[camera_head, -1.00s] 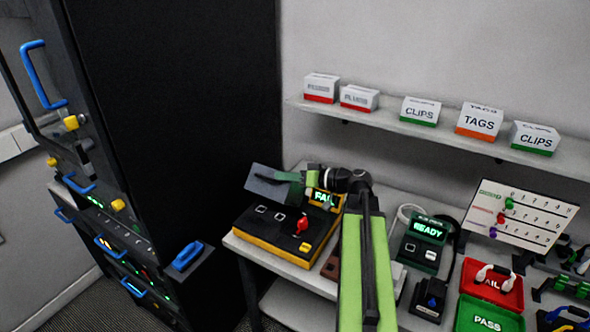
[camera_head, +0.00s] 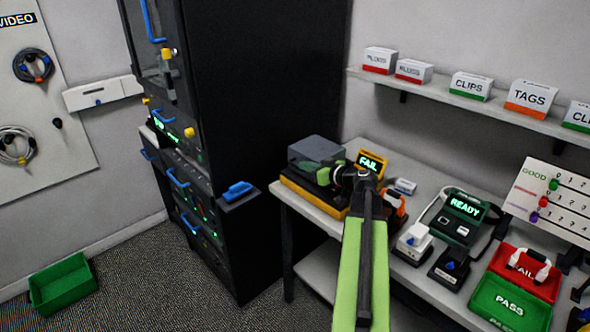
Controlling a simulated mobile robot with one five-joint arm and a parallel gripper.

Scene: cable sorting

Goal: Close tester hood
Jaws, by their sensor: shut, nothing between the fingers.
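The tester has a yellow-and-black base (camera_head: 302,188) and stands on the white table at the left end. Its small yellow-framed display (camera_head: 371,162) reads FAIL in green. The grey hood (camera_head: 314,149) sits low over the left part of the base and looks lowered; my arm hides its right edge, so I cannot tell if it is fully seated. My gripper (camera_head: 320,174) is shut and empty, at the front of the hood. It looks to be against or very near the hood; contact is unclear. The tester's switches are hidden.
A tall black cabinet (camera_head: 270,100) with blue handles stands left of the table. Right of my arm are a READY device (camera_head: 460,212), a green PASS tray (camera_head: 508,303) and a red FAIL tray (camera_head: 527,270). A shelf (camera_head: 450,100) with labelled boxes runs above. A green bin (camera_head: 62,285) lies on the floor.

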